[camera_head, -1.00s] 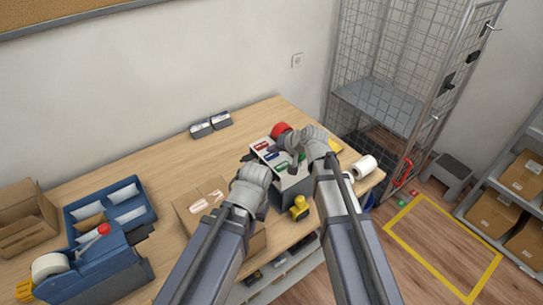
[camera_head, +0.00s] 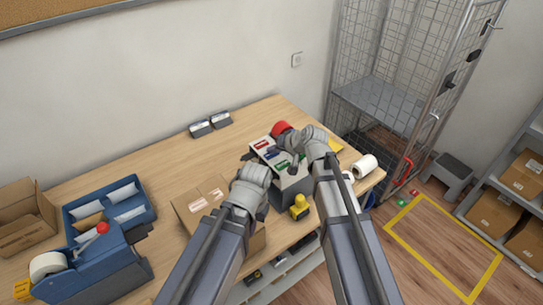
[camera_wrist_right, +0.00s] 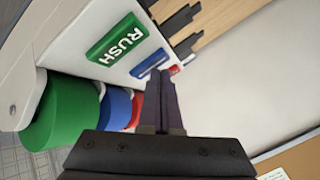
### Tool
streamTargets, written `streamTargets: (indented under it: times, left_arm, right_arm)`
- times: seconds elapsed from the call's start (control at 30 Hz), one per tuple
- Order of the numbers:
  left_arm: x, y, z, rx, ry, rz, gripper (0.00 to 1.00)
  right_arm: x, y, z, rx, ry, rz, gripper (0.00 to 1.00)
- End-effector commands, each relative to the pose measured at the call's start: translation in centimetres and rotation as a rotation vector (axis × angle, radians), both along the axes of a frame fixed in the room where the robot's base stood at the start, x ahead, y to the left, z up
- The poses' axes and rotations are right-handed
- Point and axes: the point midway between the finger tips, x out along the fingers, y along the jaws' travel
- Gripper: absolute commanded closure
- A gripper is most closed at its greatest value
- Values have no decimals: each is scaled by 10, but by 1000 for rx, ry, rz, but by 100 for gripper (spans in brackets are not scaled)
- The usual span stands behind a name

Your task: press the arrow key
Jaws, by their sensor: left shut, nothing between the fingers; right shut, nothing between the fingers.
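A pale box with a slanted top (camera_head: 293,183) stands near the counter's right end. Its top carries red (camera_head: 261,144), blue (camera_head: 270,154) and green (camera_head: 282,166) labels. I cannot make out an arrow. My right gripper (camera_wrist_right: 164,75) is shut and empty, its tips over the panel near the blue and red labels; contact is unclear. My left gripper (camera_head: 250,157) appears at the panel's left edge, shut and empty, partly hidden by its wrist.
Green (camera_wrist_right: 66,112), blue (camera_wrist_right: 116,108) and red (camera_wrist_right: 136,108) cylinders sit beside the panel. A cardboard parcel (camera_head: 192,208) and blue tray (camera_head: 127,222) lie left. A yellow bottle (camera_head: 300,207) and white roll (camera_head: 367,165) stand near the front and right.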

Motion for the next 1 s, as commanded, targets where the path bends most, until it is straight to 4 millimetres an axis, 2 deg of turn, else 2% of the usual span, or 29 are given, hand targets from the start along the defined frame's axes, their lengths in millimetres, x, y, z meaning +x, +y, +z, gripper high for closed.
streamTargets:
  times: [0.63,1.0]
  left_arm:
    - [0,0,-4,0,0,0,100]
    - [0,0,7,0,0,0,100]
  right_arm:
    - [0,0,-4,0,0,0,100]
    - [0,0,7,0,0,0,100]
